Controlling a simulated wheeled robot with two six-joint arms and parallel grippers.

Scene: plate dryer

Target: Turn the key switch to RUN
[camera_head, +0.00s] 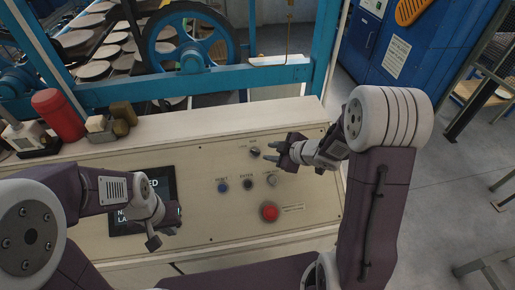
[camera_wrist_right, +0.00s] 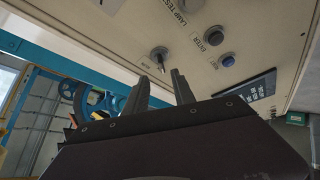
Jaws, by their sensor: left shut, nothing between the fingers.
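The key switch (camera_head: 255,152) is a small dark knob with metal on the upper right of the cream control panel. It also shows in the right wrist view (camera_wrist_right: 158,53), just beyond my right fingertips. My right gripper (camera_head: 276,153) comes in from the right with its fingers apart and empty, next to the switch. In the right wrist view, the fingers (camera_wrist_right: 160,84) point toward the switch, with a gap between them and no clear contact. The switch's exact position mark is too small to read. My left gripper (camera_head: 153,241) is shut and empty, in front of the dark display.
Below the switch sit a blue RESET button (camera_head: 223,187), an ENTER button (camera_head: 247,185), a LAMP TEST button (camera_head: 272,182) and a red mushroom button (camera_head: 269,211). The display (camera_head: 162,185) is partly hidden by my left arm. A red canister (camera_head: 58,115) stands on the ledge.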

